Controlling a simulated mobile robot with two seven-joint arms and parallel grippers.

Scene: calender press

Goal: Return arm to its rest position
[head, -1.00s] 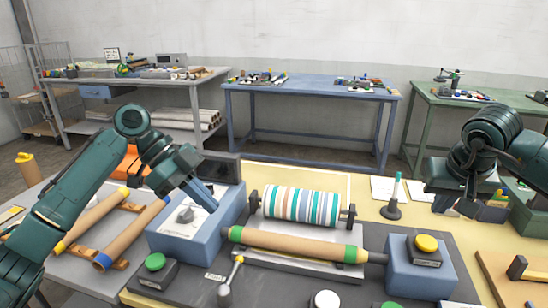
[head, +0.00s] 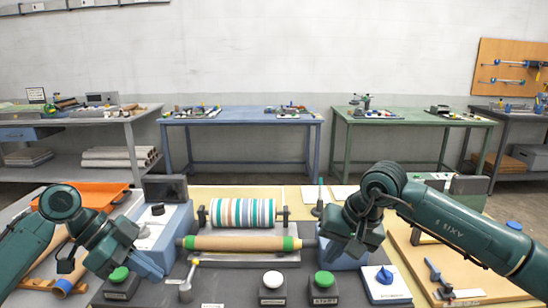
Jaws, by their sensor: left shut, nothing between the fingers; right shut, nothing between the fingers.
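My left gripper (head: 150,267) is shut and empty, its blue fingers pointing down and right. In the picture it is at the front of the left blue housing of the press (head: 170,225), beside a green button (head: 118,274). I cannot tell whether it touches anything. My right gripper (head: 343,252) is shut and empty, in front of the press's right blue housing (head: 345,264) in the picture; its fingertips are hard to make out. A striped roll (head: 242,212) lies between the housings, behind a tan roller (head: 240,243) with green bands.
A white button (head: 273,281) and another green button (head: 324,281) stand at the front. A blue-knobbed box (head: 385,283) and a wooden board (head: 455,270) are at right. An orange tray (head: 95,193) is at left. Blue (head: 240,113) and green (head: 415,117) tables stand behind.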

